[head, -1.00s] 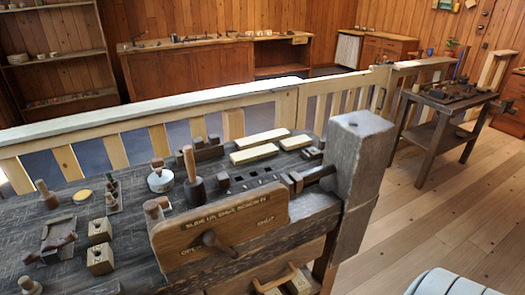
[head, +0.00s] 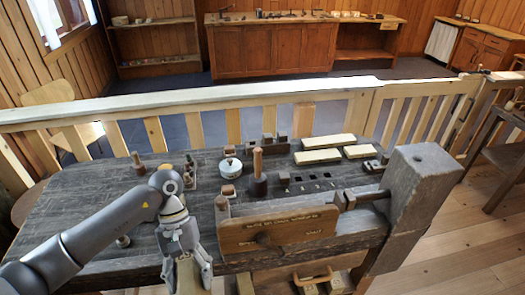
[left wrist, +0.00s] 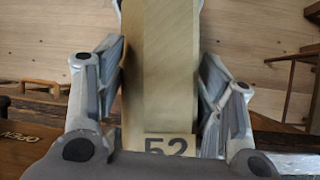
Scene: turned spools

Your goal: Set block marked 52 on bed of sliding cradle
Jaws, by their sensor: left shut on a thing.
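The block marked 52 (left wrist: 168,75) is a long pale wooden piece, its number on the end nearest the camera in the left wrist view. My left gripper (left wrist: 160,85) is shut on it, with a finger along each side. In the head view the left gripper (head: 187,262) points down at the front of the dark workbench, and the block (head: 188,280) shows between its fingers, cut off by the lower edge. I cannot make out the sliding cradle for sure in the head view; my left arm covers that part of the bench. My right gripper is not in view.
A dark workbench (head: 75,215) carries a mallet (head: 258,178), a white round tin (head: 230,167) and pale bars (head: 330,141) behind. A lettered wooden board (head: 300,229) and a big vise post (head: 415,195) stand at its front right. A slatted rail (head: 233,92) runs behind.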

